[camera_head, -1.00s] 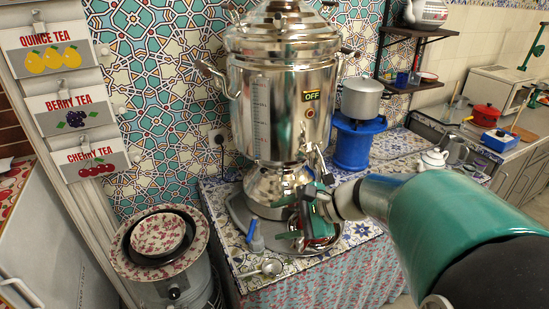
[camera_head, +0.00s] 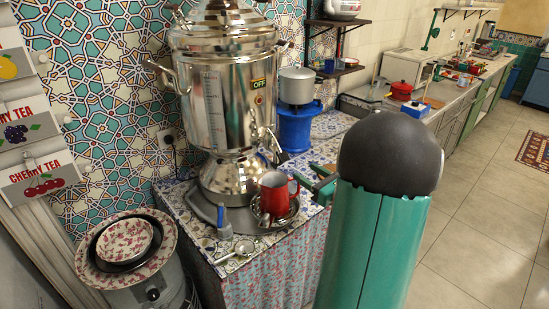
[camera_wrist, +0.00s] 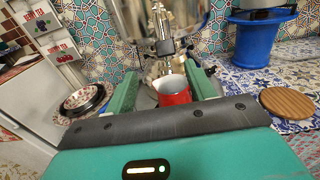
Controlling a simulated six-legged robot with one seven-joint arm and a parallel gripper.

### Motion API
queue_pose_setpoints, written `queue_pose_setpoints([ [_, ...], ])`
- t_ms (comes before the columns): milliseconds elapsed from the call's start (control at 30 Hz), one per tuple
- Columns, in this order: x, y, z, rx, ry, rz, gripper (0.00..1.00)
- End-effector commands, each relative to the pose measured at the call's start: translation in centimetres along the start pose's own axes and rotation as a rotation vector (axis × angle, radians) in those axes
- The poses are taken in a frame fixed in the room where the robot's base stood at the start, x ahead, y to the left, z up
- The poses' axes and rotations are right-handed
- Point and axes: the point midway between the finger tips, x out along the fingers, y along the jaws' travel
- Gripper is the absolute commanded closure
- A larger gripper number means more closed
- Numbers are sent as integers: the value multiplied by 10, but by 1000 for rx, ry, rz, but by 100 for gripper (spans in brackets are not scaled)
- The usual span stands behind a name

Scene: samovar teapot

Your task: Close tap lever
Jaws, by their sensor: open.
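The steel samovar (camera_head: 225,100) stands on the tiled counter, with its tap (camera_head: 266,143) low on its right side. In the wrist view the tap and its lever (camera_wrist: 163,40) are upright ahead, beyond my fingers; whether the tap is open or shut I cannot tell. A red mug (camera_head: 273,194) stands on a small metal dish below the tap; the wrist view shows it (camera_wrist: 173,92) between the fingers in the picture. My gripper (camera_wrist: 161,72) is open and empty, back from the tap. In the head view its green fingers (camera_head: 322,184) are partly hidden by my arm.
A blue stand (camera_head: 294,130) with a grey pot (camera_head: 297,86) is right of the samovar. A blue-handled brush (camera_head: 223,222) and a strainer (camera_head: 243,248) lie at the counter's front. A round wooden board (camera_wrist: 287,103) lies at right. A patterned bowl (camera_head: 124,240) is at left.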

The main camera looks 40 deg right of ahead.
Motion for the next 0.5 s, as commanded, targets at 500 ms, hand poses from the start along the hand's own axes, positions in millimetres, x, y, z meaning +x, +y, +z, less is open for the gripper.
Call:
queue_pose_setpoints([
  [500,78,-6,0,0,-1,1,45],
])
